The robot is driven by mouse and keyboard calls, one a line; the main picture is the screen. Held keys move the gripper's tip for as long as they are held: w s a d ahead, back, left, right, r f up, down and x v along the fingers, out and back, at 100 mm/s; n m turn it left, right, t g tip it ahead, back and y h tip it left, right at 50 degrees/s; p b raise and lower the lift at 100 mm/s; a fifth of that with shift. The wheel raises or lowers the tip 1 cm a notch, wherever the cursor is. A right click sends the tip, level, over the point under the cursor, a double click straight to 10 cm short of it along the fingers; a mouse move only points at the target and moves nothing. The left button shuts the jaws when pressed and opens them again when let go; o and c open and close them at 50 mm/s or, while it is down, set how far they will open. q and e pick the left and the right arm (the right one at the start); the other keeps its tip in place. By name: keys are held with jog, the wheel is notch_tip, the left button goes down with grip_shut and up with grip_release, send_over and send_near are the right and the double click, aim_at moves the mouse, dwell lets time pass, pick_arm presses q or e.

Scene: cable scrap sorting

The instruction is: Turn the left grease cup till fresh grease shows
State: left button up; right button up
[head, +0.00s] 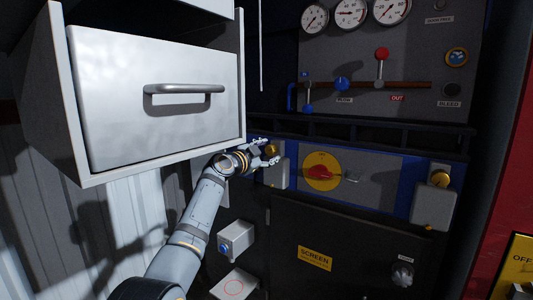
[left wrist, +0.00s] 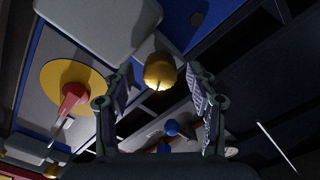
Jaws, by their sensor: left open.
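The left grease cup (head: 272,150) is a brass knob on top of a grey housing (head: 280,173), left of the yellow disc. My left gripper (head: 265,153) reaches it from the left, below the drawer, and partly hides it. In the left wrist view the cup (left wrist: 160,71) shows between the tips of my open left gripper (left wrist: 158,92), with a gap on both sides. A dark line marks the cup's face. I cannot make out any grease. The right grease cup (head: 440,179) sits on its own grey housing (head: 434,207). My right gripper is not in view.
A metal drawer (head: 150,100) with a bar handle hangs close above my left arm. A yellow disc with a red rotary handle (head: 320,173) is right of the left cup. Above are gauges (head: 350,13) and valve levers. A dark rail (head: 370,133) runs behind the cups.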

pick_arm(q)
jog(key=v, duration=1.2)
